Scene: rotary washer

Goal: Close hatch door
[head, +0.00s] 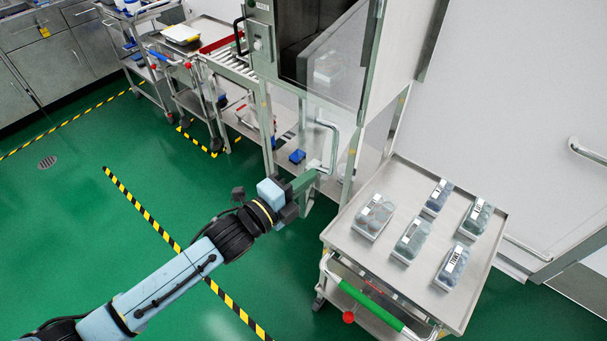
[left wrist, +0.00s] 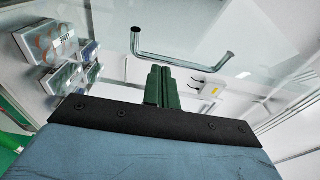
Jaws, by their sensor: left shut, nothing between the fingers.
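The hatch door (head: 338,68) is a clear glass panel with a metal edge on the front of the washer in the head view. The dark chamber shows beside and behind it, and I cannot tell its exact angle. My right gripper is out of view.
A steel cart (head: 335,228) with several labelled clear boxes stands right of my left gripper. A roller conveyor (head: 231,67) and trolleys are left of the washer. The green floor (head: 75,215) at left is clear, with striped tape.

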